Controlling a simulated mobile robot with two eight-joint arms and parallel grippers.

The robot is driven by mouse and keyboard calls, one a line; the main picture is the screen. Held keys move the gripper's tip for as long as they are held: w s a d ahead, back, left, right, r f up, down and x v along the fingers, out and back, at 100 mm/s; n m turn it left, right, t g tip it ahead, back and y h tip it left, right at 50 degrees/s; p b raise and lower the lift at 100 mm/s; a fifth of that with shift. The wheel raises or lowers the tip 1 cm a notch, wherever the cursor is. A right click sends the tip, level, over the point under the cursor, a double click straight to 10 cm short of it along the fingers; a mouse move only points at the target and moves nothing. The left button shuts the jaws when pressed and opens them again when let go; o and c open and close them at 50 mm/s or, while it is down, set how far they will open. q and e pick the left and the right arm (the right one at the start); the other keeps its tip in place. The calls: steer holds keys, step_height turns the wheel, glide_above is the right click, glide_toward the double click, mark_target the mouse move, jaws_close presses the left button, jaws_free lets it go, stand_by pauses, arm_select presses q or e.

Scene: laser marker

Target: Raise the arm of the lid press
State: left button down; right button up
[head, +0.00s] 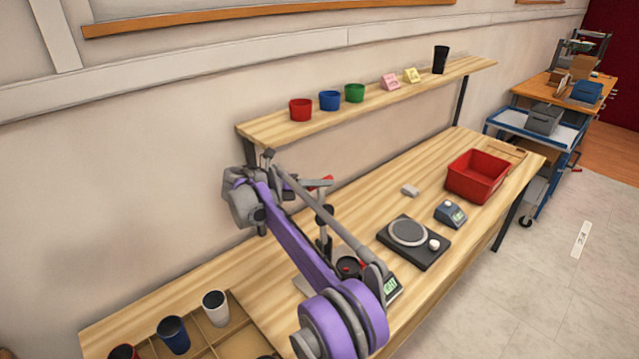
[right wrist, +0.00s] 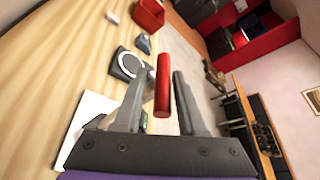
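The lid press (head: 325,232) stands on the wooden bench, a dark upright partly hidden behind my right arm. Its red handle (head: 321,183) shows at the top, beside my right gripper (head: 292,181). In the right wrist view the red handle (right wrist: 163,85) lies lengthwise between the two fingers of my right gripper (right wrist: 158,88). The fingers are apart, with a gap on the handle's left side; it looks closer to the right finger. Whether that finger touches it, I cannot tell. My left gripper is not in view.
Near the press are a green display (head: 391,288) and a black device with a round plate (head: 424,252). A red bin (head: 478,176) stands farther right. A wall shelf (head: 270,126) with cups runs above the bench. A cup tray (head: 240,338) lies at the front left.

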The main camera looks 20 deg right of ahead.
steer(key=shift+o, duration=0.6)
steer(key=shift+r, duration=0.15)
steer(key=v, duration=1)
steer(key=shift+a, duration=0.45)
